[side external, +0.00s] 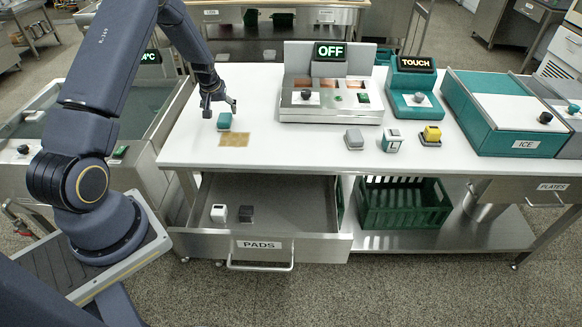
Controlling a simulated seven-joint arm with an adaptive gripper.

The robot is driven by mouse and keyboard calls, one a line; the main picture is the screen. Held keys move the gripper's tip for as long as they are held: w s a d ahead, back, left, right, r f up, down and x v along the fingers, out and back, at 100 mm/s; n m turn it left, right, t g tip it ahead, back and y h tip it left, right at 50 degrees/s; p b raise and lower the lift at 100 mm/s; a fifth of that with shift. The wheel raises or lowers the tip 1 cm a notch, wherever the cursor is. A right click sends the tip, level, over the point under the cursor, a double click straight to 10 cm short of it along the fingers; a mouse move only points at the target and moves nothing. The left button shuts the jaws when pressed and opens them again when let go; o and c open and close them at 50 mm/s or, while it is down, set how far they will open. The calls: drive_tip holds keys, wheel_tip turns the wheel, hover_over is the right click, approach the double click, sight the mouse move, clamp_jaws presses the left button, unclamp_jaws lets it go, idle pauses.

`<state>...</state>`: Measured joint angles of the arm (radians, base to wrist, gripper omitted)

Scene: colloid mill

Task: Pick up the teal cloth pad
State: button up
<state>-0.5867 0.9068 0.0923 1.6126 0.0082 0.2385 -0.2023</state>
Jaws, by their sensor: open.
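The teal pad (224,122) is a small block on the left part of the white tabletop (285,157). It sits just behind a flat tan square (233,140). My gripper (220,112) points down above the pad, with its fingers apart and nothing visible between them. The fingertips look close over the pad's top; whether they touch it I cannot tell. No other side of the pad's grip area is visible in this one view.
A machine marked OFF (331,97) stands right of my gripper. Grey (354,138), white (392,141) and yellow-topped (431,135) blocks stand in front.

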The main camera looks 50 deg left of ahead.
sight(224, 117)
drive_tip(key=x, duration=0.5)
drive_tip(key=shift+d+f, duration=0.2)
drive_tip(key=shift+f, duration=0.05)
drive_tip(key=c, duration=1.1)
drive_tip(key=shift+r, duration=0.15)
drive_tip(key=shift+c, duration=0.2)
